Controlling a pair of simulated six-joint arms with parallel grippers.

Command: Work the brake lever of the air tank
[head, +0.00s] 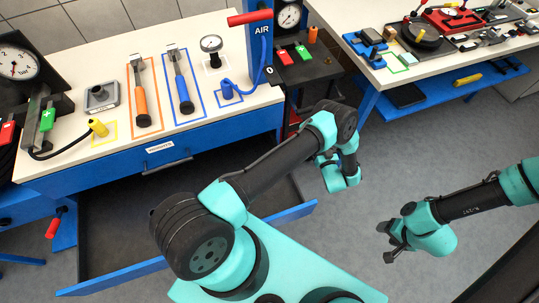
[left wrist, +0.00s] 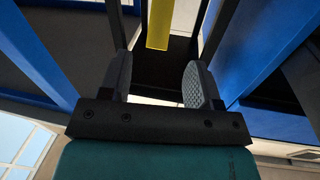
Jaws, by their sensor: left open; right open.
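A second red-handled lever (head: 55,222) sticks out low at the left. I cannot tell which is the brake lever. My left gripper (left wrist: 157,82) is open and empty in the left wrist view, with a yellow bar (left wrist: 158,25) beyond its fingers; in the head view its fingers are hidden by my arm. My right gripper (head: 388,243) is open and empty above the floor at the right.
The left workbench (head: 128,65) carries a gauge, an orange tool (head: 141,95), a blue tool (head: 179,85) and connectors. Its drawer (head: 125,235) is open. A second bench (head: 440,75) at the right holds a red device.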

